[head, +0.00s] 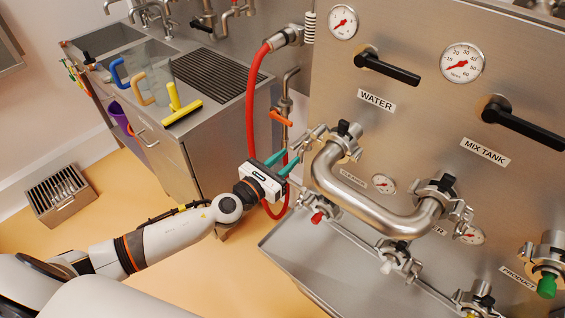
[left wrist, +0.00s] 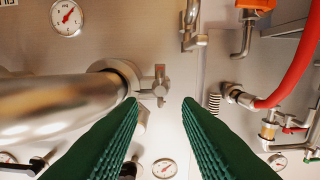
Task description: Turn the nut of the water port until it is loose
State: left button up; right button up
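The water port (head: 330,148) is below the WATER label on the steel panel, where one end of the bent steel pipe (head: 372,207) is clamped. Its clamp nut (head: 308,138) sticks out on the left side. In the left wrist view the nut (left wrist: 159,86) is ahead, between the two green fingertips in the picture. My left gripper (head: 291,156) is open and empty, its fingers pointing at the nut; the wrist view also shows the gap between its tips (left wrist: 159,101). I see no contact with the nut. My right gripper is not in view.
A red hose (head: 253,95) hangs just left of the port, close to my left gripper. The pipe's other end is clamped at the mix tank port (head: 434,193). Small valves line the panel below. A sink counter (head: 203,110) stands at the back left.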

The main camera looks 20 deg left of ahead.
aim_at(303, 144)
pick_arm(q)
jog(key=x, duration=0.8)
jog(key=shift+c, duration=0.5)
